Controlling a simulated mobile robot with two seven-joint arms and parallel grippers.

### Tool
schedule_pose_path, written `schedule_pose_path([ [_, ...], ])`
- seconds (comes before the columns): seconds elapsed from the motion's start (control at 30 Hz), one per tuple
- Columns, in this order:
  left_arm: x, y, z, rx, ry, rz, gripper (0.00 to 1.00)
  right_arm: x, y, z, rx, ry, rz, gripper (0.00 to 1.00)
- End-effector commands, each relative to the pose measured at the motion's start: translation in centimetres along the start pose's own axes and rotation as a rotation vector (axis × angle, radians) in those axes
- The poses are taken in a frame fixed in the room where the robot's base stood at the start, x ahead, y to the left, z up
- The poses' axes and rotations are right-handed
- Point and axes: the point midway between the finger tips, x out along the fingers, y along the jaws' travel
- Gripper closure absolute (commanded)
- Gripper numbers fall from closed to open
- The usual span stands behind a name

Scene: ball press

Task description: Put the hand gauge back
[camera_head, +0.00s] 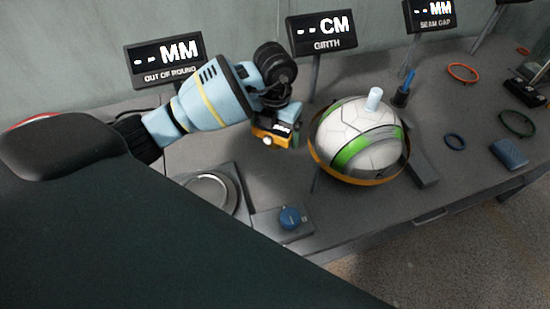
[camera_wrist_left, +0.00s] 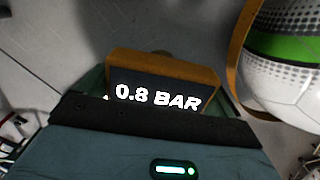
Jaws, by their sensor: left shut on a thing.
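The hand gauge (camera_head: 268,137), an orange-rimmed block with a dark display, is held in my left gripper (camera_head: 283,118) above the bench, just left of the ball. In the left wrist view the gauge (camera_wrist_left: 162,72) reads 0.8 BAR and sits between the fingers, which are mostly hidden behind the wrist housing. The ball (camera_head: 362,135), white with green bands, rests in an orange ring (camera_head: 318,160) right of the gauge. In the left wrist view, the ball (camera_wrist_left: 290,70) is at the upper right, apart from the gauge. My right gripper is not in view.
A round grey dish (camera_head: 232,190) and a plate with a blue knob (camera_head: 290,218) lie near the front edge. Displays (camera_head: 166,60) stand along the back wall. Coloured rings (camera_head: 463,72), a blue block (camera_head: 509,153) and a pen holder (camera_head: 401,97) are to the right.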

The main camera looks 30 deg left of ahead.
Motion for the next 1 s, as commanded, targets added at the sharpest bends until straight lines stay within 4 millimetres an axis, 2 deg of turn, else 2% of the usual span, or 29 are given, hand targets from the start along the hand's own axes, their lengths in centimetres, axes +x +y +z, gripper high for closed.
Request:
schedule_pose_path([
  [0.2, 3.5, -0.1, -0.1, 0.001, 0.005, -0.001, 0.39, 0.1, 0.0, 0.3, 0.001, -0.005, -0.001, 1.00],
  [0.5, 4.6, 0.0, -0.1, 0.003, 0.002, -0.001, 0.39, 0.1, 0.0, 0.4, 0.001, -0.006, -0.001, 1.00],
  [0.8, 8.8, 0.0, -0.1, 0.002, 0.003, 0.000, 0.39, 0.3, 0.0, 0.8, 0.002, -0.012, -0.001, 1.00],
  [1.0, 9.1, 0.0, 0.0, 0.003, -0.001, -0.001, 0.39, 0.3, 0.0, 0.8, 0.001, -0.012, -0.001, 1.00],
])
